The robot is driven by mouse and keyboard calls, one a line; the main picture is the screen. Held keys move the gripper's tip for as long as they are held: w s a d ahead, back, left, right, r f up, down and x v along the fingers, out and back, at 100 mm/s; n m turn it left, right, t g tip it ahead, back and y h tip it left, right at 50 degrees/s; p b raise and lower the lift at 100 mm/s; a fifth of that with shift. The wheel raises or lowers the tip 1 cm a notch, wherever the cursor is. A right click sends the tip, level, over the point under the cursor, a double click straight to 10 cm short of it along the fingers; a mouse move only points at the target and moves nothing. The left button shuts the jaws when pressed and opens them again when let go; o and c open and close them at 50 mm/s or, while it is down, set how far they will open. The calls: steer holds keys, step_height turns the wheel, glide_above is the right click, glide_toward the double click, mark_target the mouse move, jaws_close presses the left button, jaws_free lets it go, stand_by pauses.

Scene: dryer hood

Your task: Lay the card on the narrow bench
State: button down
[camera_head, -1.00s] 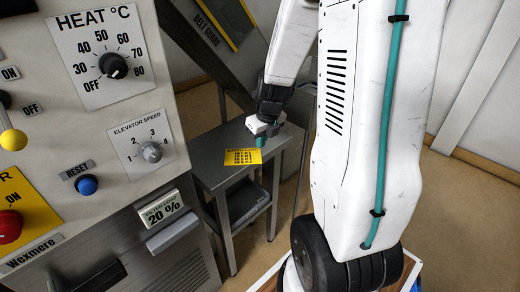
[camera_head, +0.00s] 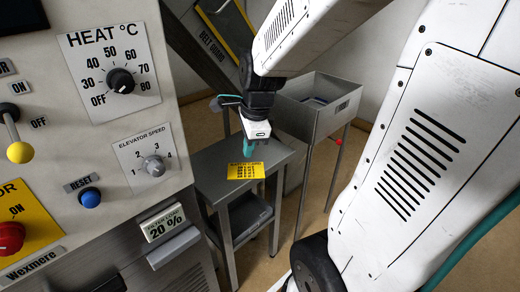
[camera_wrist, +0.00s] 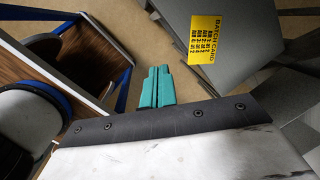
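The yellow batch card (camera_head: 245,170) lies face up on the grey metal top of the narrow bench (camera_head: 215,163). In the wrist view the card (camera_wrist: 204,40) is near one edge of the bench top (camera_wrist: 245,65), its print showing. My gripper (camera_head: 248,150) is just behind the card in the head view, pointing down. In the wrist view its teal fingers (camera_wrist: 157,72) are together with nothing between them, to the left of the card and apart from it. The height of the fingertips above the bench is hard to tell.
The machine panel with knobs, a blue reset button (camera_head: 90,197) and a red button (camera_head: 10,237) stands close left of the bench. A metal bin on legs (camera_head: 318,115) stands behind right. The bench has a lower shelf (camera_head: 250,218).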

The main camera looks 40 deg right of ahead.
steer(key=s+a+r+n, duration=0.4)
steer(key=s+n, duration=0.3)
steer(key=n, duration=0.4)
steer(key=s+a+r+n+g, duration=0.1)
steer(key=s+a+r+n, duration=0.3)
steer(key=s+n, duration=0.4)
steer(key=a+n, duration=0.1)
steer(key=n, duration=0.3)
steer(key=shift+a, duration=0.25)
